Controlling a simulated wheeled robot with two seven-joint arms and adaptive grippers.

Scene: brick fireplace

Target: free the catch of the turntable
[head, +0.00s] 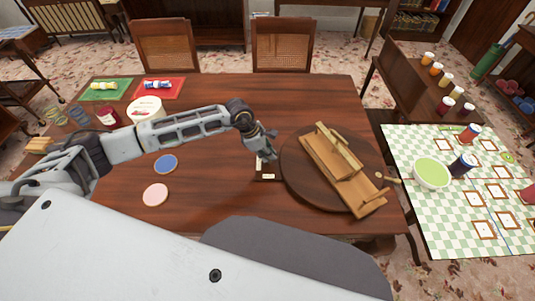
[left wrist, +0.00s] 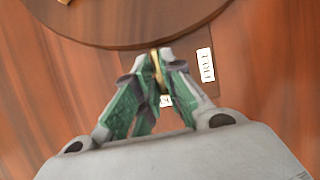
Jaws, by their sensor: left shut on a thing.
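The turntable (head: 298,192) is a round dark wooden disc on the table; its rim (left wrist: 125,38) shows at the top of the left wrist view. A long light wooden rack (head: 340,170) sits on it. A dark catch plate (head: 265,176) lies at the disc's left edge. In the left wrist view a white label reading FREE (left wrist: 206,65) is on the plate, and a second label (left wrist: 166,101) is partly hidden. My left gripper (head: 267,157) is over the plate, its fingertips (left wrist: 158,62) shut on a small brass-coloured catch lever (left wrist: 157,70). My right gripper is out of view.
Left on the table (head: 220,190) are a blue disc (head: 165,164), a pink disc (head: 155,195), a white tub (head: 145,108), and green and red mats. At right stands a checked-cloth table (head: 425,225) with a green bowl (head: 432,173) and jars. The table's front middle is clear.

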